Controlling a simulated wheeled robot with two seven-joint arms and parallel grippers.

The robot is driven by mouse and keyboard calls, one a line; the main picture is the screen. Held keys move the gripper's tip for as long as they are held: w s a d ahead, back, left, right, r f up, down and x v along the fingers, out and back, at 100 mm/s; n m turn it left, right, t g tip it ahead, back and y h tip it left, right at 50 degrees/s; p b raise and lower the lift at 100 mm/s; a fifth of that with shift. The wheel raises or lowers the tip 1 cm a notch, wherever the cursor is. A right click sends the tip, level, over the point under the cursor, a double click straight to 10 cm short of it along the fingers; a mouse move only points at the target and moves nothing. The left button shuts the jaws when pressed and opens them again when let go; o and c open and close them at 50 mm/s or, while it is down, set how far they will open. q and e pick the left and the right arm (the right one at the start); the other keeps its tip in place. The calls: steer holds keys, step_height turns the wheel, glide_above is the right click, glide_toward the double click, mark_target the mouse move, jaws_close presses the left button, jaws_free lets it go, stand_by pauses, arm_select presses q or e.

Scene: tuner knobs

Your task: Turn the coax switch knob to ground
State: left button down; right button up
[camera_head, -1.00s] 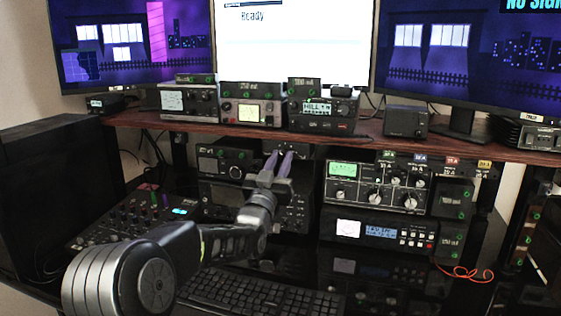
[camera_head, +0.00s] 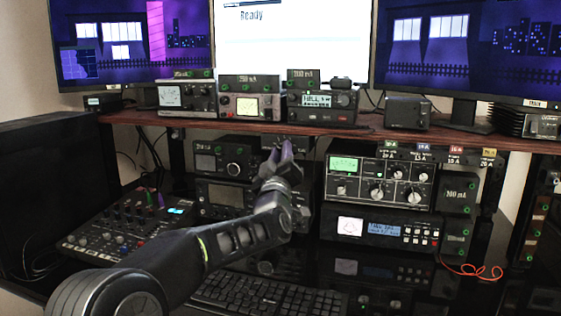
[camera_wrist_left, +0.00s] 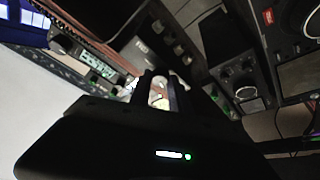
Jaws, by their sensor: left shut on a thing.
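My left gripper (camera_head: 284,152) reaches up to a small dark box (camera_head: 303,143) under the wooden shelf, which seems to be the coax switch. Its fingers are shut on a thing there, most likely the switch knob. The fingers and wrist hide the knob in the head view. In the left wrist view a small pale, gold-tinted piece (camera_wrist_left: 158,94) shows between the two dark fingers of the gripper (camera_wrist_left: 159,90). The knob's pointer and the ground mark cannot be read. My right gripper is not in view.
The wooden shelf (camera_head: 230,127) with several meters and radios runs just above my gripper. A radio (camera_head: 232,162) stands left of it, and a tuner with knobs (camera_head: 378,183) stands right. A keyboard (camera_head: 255,296) and a mixer (camera_head: 125,222) lie below.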

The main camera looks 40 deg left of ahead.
arm_select(q)
steer(key=shift+d+n+y, duration=0.1)
steer(key=shift+n+y, duration=0.2)
steer(key=shift+n, duration=0.8)
steer(key=c, duration=1.2)
jaws_free()
steer(key=v, duration=0.7)
steer(key=shift+s+d, duration=0.25)
steer(key=shift+s, duration=0.1)
